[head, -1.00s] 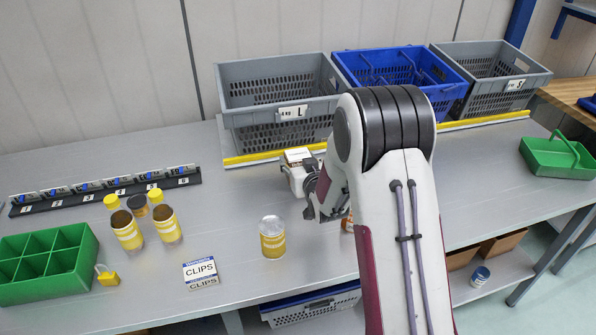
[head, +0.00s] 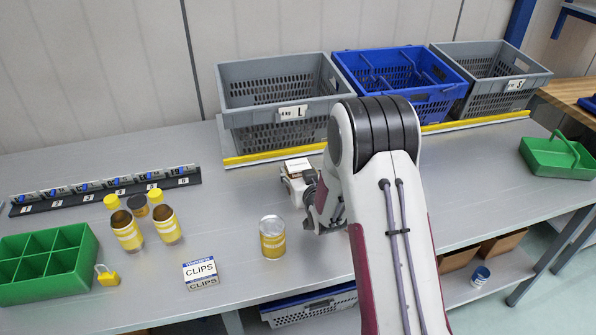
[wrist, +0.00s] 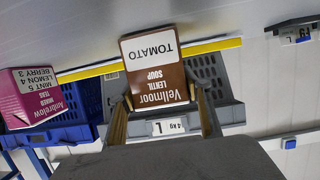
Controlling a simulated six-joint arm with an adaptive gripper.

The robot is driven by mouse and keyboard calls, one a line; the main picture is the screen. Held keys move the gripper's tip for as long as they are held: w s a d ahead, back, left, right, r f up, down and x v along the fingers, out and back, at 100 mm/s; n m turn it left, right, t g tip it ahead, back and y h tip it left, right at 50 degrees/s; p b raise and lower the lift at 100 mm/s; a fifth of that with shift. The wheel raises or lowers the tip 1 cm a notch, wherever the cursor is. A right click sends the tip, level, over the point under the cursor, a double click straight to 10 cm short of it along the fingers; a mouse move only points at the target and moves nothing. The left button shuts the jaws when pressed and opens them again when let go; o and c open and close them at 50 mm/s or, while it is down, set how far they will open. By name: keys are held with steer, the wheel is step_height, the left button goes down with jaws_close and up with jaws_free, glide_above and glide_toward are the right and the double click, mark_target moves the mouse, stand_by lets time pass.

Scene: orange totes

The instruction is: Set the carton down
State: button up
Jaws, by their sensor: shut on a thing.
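The carton (wrist: 160,75) is a brown and white soup box lettered "Vellmoor Lentil Soup" and "Tomato". My gripper (wrist: 162,108) is shut on it, with one finger on each side. In the head view the carton's top (head: 297,166) shows just left of my gripper (head: 300,186), over the table (head: 225,195) in front of the left grey crate. My gripper and arm hide part of the carton there. I cannot tell whether its base touches the table.
The grey crate (head: 250,95) marked L and the blue crate (head: 432,92) stand behind a yellow strip (head: 250,159). A pink tea box (wrist: 35,97) shows in the wrist view.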

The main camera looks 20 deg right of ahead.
steer(key=o, duration=1.3)
steer(key=shift+f, duration=0.15)
steer(key=shift+o, duration=0.2)
steer(key=shift+r, duration=0.2)
steer(key=v, duration=1.2)
steer(key=shift+r, duration=0.1)
